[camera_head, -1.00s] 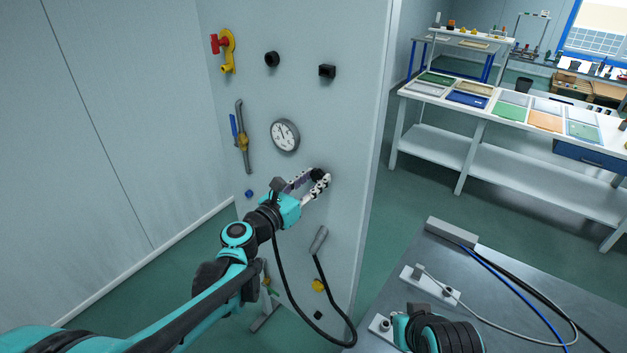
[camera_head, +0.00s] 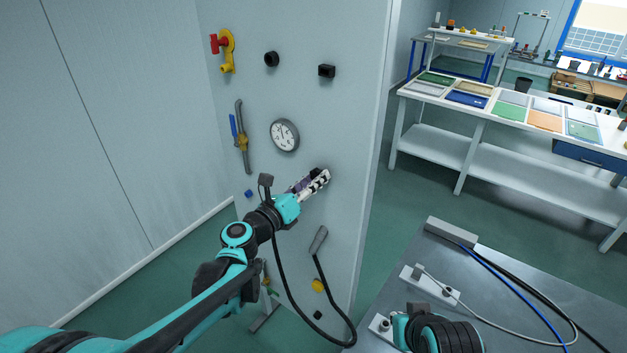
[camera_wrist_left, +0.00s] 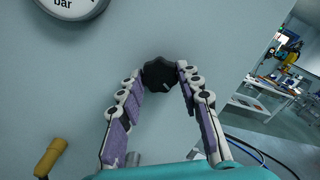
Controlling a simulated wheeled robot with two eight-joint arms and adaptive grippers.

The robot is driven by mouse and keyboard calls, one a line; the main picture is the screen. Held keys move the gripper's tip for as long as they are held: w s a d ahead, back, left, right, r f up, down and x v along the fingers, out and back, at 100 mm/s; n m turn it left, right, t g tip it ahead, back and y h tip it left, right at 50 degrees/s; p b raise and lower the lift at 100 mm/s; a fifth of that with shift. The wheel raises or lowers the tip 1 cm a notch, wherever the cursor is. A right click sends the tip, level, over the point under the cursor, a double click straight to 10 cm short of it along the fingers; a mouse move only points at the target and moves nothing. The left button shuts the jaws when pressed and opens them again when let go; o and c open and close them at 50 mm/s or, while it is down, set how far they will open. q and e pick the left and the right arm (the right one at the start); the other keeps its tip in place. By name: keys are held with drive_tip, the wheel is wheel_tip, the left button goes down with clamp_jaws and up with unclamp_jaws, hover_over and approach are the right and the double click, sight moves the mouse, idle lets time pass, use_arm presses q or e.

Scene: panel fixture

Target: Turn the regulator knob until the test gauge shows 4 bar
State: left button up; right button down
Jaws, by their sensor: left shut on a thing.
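The regulator knob (camera_wrist_left: 159,73) is a dark, lobed knob on the pale panel, with a light mark at its lower right. My left gripper (camera_wrist_left: 161,80) is shut on it, one finger at each side. In the head view, my left gripper (camera_head: 316,180) reaches the panel from the lower left, and its fingers hide most of the knob. The test gauge (camera_head: 285,135) is a round white dial with a dark rim, up and left of the knob. Its reading is too small to tell. The wrist view cuts it to its lower edge, marked "bar" (camera_wrist_left: 64,4). My right gripper (camera_head: 402,326) shows partly at the bottom; its fingers are unclear.
The panel also carries a red-handled yellow valve (camera_head: 226,50), black knobs (camera_head: 271,59), a blue-levered pipe valve (camera_head: 241,137) and a grey handle (camera_head: 318,240) with a black hose. A grey table (camera_head: 500,290) with cables stands at right.

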use_arm(q)
drive_tip(key=shift+f, duration=0.1)
drive_tip(key=o, duration=1.2)
drive_tip(key=shift+c, duration=0.2)
drive_tip(key=shift+s, duration=0.1)
drive_tip(key=v, duration=1.2)
